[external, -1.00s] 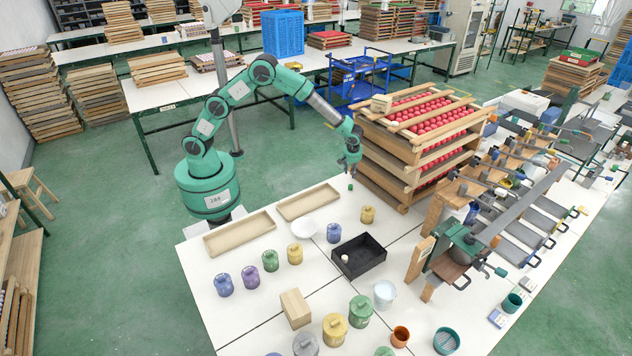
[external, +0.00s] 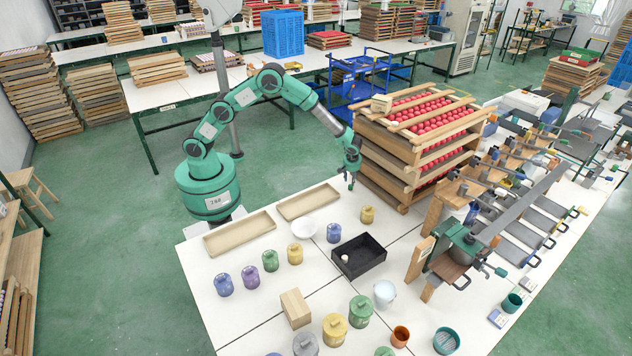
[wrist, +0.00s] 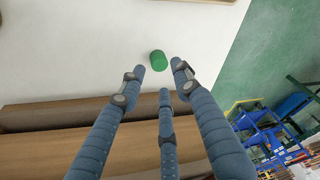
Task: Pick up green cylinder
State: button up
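The small green cylinder (wrist: 158,60) is on the white table top in the wrist view, just beyond my fingertips. My gripper (wrist: 160,76) has three blue-grey fingers, spread apart with nothing between them. One fingertip is left of the cylinder, one right, and one on the near side. In the external view my gripper (external: 350,178) points down low over the table, beside the wooden tray stack. There the cylinder is largely hidden at the fingertips, and contact cannot be told.
The stack of wooden trays with red pieces (external: 400,165) stands close to the right of my gripper. A shallow wooden tray (external: 308,203) lies to the left. A white bowl (external: 304,228), a yellow jar (external: 367,215) and a black box (external: 359,256) are nearby.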

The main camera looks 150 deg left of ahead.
aim_at(350, 187)
jog(key=shift+s+a+f, duration=0.15)
jog(key=shift+f, duration=0.45)
jog(key=shift+f, duration=0.1)
jog(key=shift+b+x, duration=0.7)
jog(key=shift+x, duration=1.8)
jog(key=shift+a, duration=0.1)
jog(key=c, duration=0.6)
